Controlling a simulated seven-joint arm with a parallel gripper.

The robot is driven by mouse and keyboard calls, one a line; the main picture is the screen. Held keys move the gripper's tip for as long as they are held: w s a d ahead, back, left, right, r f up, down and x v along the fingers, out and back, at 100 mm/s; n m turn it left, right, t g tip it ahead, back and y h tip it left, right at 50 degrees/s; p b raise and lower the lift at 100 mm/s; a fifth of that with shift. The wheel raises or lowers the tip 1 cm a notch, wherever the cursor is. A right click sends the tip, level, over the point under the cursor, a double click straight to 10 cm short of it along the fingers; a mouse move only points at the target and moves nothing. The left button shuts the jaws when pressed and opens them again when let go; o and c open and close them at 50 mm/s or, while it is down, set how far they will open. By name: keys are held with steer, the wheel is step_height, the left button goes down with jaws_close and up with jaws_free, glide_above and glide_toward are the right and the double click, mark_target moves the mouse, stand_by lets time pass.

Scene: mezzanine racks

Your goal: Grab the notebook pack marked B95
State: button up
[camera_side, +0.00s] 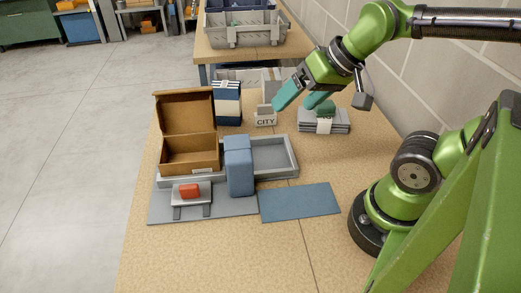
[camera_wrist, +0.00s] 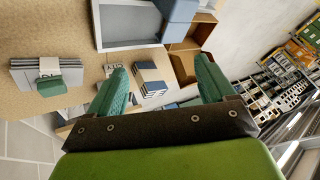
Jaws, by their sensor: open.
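My gripper (camera_side: 299,105) is open and empty, above the back of the table; its two teal fingers also show spread apart in the wrist view (camera_wrist: 162,70). A grey notebook pack with a white band (camera_side: 312,127) lies flat at the back right, partly behind a finger; it appears at the left of the wrist view (camera_wrist: 25,76). A blue and white notebook stack (camera_side: 228,104) stands at the back left. Dark blue packs (camera_wrist: 150,72) show between the fingers in the wrist view. I cannot read B95 on any pack.
A small box marked CITY (camera_side: 265,118) stands near my gripper. A blue mat (camera_side: 300,202) is bare.

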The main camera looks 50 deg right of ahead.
steer(key=w+d+g, duration=0.2)
steer(key=w+d, duration=0.4)
steer(key=w, duration=0.5)
steer(key=n+g, duration=0.1)
steer(key=n, duration=1)
glide_toward(225, 84)
steer(key=shift+y, duration=0.3)
steer(key=x, duration=0.6)
steer(key=shift+s+d, duration=0.15)
steer(key=shift+s, duration=0.1)
steer(key=shift+w+x, duration=0.15)
steer(key=shift+x, duration=1.45)
steer(key=shift+w+x, duration=0.1)
steer(key=shift+x, duration=1.5)
steer(key=shift+d, duration=0.1)
steer(key=shift+f, duration=0.2)
steer(key=shift+c, duration=0.5)
steer(key=shift+r, duration=0.1)
steer(key=c, duration=1.3)
